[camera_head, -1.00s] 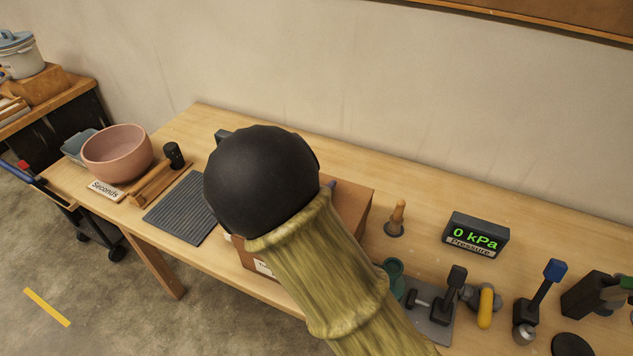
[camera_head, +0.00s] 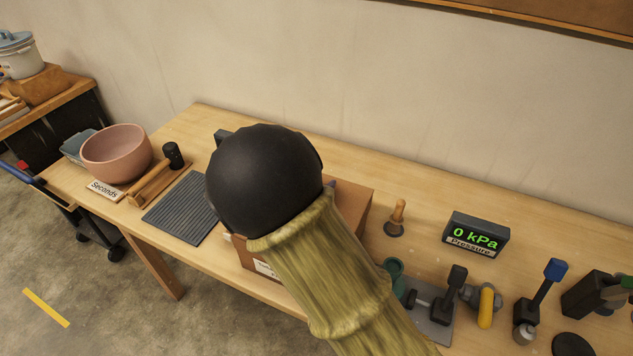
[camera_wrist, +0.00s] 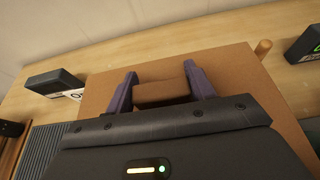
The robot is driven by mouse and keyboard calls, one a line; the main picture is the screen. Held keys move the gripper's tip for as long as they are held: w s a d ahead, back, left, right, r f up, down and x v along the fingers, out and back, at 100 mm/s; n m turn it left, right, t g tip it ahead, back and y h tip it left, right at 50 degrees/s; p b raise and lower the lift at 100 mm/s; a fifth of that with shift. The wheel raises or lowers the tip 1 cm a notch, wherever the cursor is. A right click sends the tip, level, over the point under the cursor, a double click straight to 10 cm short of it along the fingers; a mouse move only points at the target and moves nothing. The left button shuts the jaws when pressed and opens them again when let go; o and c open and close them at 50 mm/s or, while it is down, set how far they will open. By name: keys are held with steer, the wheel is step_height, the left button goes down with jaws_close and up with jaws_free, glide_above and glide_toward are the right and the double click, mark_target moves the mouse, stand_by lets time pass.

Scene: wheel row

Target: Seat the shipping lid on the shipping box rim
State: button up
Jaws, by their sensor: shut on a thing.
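The brown cardboard shipping box (camera_head: 247,259) stands on the bench, mostly hidden behind my arm; its labelled front face shows low. A flat brown top surface (camera_head: 354,198) shows to the right of my arm. In the wrist view a broad brown panel, which looks like the shipping lid (camera_wrist: 230,66), lies below my gripper (camera_wrist: 162,88). The gripper's two purple fingers are shut on a raised brown block, the lid's grip (camera_wrist: 162,92). The lid's edges against the box rim are hidden, so I cannot tell whether they touch.
A ribbed grey mat (camera_head: 186,207) lies left of the box, with a pink bowl (camera_head: 116,153) beyond. A wooden-handled stamp (camera_head: 397,217), a pressure display (camera_head: 475,236) and several tools stand to the right. The wall is behind.

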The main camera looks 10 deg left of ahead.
steer(key=shift+f+b, duration=0.45)
steer(key=shift+b, duration=0.15)
stand_by(0.7)
stand_by(0.5)
steer(key=o, duration=0.9)
steer(key=shift+c, duration=0.2)
steer(key=shift+s+r, duration=0.1)
steer(key=shift+s, duration=0.05)
steer(key=shift+s+a+r, duration=0.15)
steer(key=shift+s, duration=0.15)
steer(key=shift+p+v, duration=0.55)
steer(key=shift+v, duration=0.7)
steer(key=shift+o, duration=0.4)
steer(key=o, duration=0.5)
steer(key=shift+c, duration=0.2)
